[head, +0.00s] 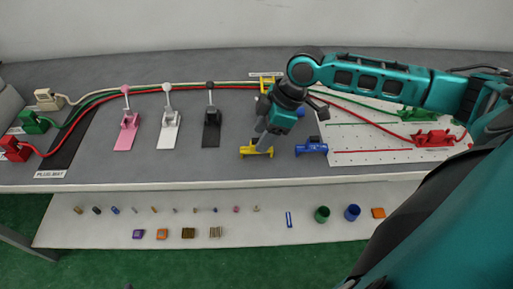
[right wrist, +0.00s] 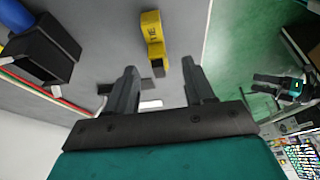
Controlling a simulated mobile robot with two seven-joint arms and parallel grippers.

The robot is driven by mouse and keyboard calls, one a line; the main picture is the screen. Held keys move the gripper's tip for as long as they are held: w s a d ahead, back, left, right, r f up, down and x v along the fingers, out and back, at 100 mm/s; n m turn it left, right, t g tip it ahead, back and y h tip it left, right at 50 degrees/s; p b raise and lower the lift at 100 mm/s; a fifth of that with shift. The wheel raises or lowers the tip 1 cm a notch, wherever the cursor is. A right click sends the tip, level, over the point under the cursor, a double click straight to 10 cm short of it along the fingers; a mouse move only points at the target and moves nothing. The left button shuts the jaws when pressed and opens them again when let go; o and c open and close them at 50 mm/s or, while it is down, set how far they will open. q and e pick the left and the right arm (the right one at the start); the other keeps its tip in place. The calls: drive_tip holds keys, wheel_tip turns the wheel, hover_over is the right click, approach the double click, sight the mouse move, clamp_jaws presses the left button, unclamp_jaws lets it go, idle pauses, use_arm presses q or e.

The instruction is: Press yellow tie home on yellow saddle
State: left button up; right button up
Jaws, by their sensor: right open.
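The yellow tie (head: 256,152) sits near the front edge of the grey bench. In the right wrist view the yellow tie (right wrist: 153,35), with lettering on it, lies beyond my fingertips. My right gripper (head: 262,142) points down over the tie in the head view, partly covering it. In the wrist view its two fingers (right wrist: 160,80) are apart, with nothing between them. A yellow fixture (head: 267,84), apparently the yellow saddle, stands farther back at the cable run, partly hidden by my right arm.
A blue piece (head: 311,148) sits to the right of the tie. A black lever (head: 211,125), a white lever (head: 168,125) and a pink lever (head: 126,130) stand to the left. A white board (head: 365,155) carries red blocks. Small parts lie on the lower shelf (head: 270,222).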

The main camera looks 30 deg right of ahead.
drive_tip(key=x, duration=0.5)
drive_tip(key=shift+d+f, duration=0.15)
drive_tip(key=shift+d, duration=0.05)
clamp_jaws()
